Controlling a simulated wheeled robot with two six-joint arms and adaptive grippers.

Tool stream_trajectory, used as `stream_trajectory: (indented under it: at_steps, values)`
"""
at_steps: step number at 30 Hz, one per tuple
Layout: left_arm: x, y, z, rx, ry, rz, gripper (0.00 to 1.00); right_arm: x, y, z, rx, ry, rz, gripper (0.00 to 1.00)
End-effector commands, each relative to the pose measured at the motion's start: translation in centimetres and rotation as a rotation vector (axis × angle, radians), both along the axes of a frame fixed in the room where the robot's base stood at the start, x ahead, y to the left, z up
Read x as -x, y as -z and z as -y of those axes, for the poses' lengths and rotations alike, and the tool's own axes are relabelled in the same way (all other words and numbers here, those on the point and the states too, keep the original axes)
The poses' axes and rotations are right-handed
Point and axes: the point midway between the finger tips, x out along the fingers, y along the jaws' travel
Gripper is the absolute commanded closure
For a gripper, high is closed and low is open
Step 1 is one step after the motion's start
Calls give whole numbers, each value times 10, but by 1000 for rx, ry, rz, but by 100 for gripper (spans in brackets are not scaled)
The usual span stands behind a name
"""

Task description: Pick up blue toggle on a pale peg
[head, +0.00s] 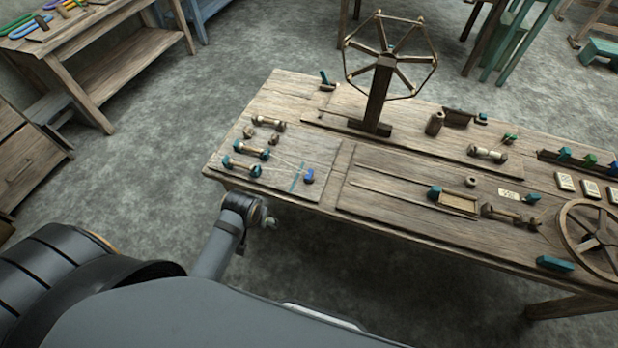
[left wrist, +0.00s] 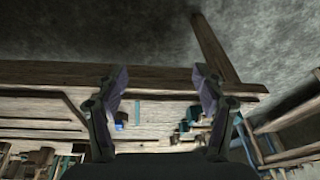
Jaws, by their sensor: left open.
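The blue toggle (head: 309,176) is a small blue piece near the front edge of the wooden table, right of a teal strip. Its pale peg is too small to make out. In the left wrist view a small blue piece (left wrist: 121,117), probably the toggle, shows beside the left finger. My left gripper (left wrist: 160,84) is open, with nothing visible between its fingertips. In the head view my left wrist is at the table's front edge, left of and nearer than the toggle, and its gripper is mostly hidden. My right gripper is in neither view.
Several teal-ended spools (head: 241,167) lie on the table's left part. A wooden reel (head: 380,95) stands upright behind. A spoked wheel (head: 592,240) and a teal block (head: 555,264) are at the right. The table surface (head: 325,205) right of the toggle is bare.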

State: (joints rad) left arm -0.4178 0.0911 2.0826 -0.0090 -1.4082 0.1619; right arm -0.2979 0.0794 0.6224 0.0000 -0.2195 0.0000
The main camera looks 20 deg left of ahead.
Motion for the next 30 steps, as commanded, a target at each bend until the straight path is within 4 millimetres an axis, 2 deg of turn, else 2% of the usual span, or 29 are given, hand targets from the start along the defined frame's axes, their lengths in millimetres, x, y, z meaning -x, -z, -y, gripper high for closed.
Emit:
stream_trajectory:
  at_steps: [1, 3, 8, 14, 19, 21, 24, 27, 30]
  values:
    - [-13, -8, 2, 20, -65, 10, 30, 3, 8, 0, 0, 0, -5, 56]
    - [-26, -16, 4, 45, -163, 4, 30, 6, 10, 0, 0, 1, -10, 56]
    - [-57, -21, 9, 101, -374, -16, 30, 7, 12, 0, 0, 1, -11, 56]
    - [-107, -25, 21, 173, -661, -50, 30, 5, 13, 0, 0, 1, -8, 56]
    - [-165, -37, 43, 232, -974, -98, 30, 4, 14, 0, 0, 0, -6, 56]
    - [-190, -49, 56, 250, -1116, -120, 30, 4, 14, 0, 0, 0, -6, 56]
    - [-216, -65, 71, 255, -1282, -144, 30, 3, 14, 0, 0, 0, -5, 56]
    - [-228, -76, 80, 252, -1377, -155, 30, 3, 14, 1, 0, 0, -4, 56]
    - [-231, -80, 83, 249, -1415, -158, 30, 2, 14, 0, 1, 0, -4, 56]
